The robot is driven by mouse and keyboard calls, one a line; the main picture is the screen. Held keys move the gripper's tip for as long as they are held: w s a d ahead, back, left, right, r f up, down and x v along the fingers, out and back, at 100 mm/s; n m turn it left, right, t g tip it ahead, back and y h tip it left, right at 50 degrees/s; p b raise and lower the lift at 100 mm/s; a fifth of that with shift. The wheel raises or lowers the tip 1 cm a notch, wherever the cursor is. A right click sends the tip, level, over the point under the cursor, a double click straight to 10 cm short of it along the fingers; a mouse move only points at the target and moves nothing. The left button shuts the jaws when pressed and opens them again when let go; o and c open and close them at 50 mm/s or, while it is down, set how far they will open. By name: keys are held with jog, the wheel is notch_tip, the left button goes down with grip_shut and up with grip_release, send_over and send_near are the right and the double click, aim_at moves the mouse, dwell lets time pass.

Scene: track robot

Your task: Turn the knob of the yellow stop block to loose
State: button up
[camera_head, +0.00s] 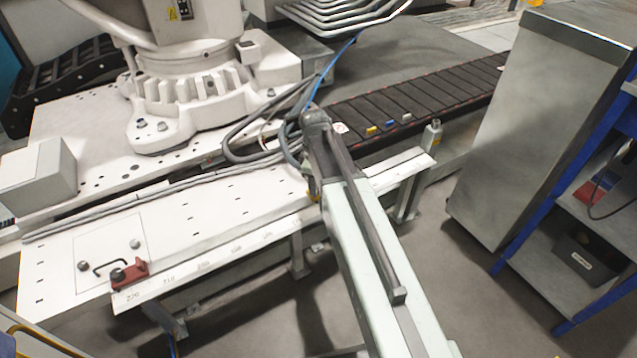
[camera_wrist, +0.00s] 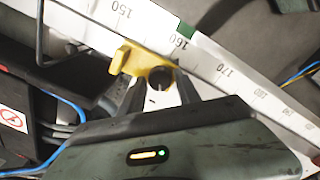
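The yellow stop block (camera_wrist: 133,60) sits on the white rail with the printed scale, beside the 160 mark, in the wrist view. Its dark round knob (camera_wrist: 160,77) faces my gripper. My gripper (camera_wrist: 161,84) has its two dark fingers apart, one on each side of the knob. I cannot tell whether either finger touches it.
A red stop block (camera_head: 130,275) with a dark knob sits at the rail's left end. Cables (camera_head: 150,207) run along the white plate. A black cable chain (camera_head: 420,105) lies behind my arm. A grey cabinet (camera_head: 530,120) and blue-framed shelf stand right. Floor in front is clear.

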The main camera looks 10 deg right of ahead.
jog(key=shift+o, duration=0.5)
jog(key=r+p, duration=0.8)
jog(key=shift+s, duration=0.2)
jog(key=shift+f, duration=0.1)
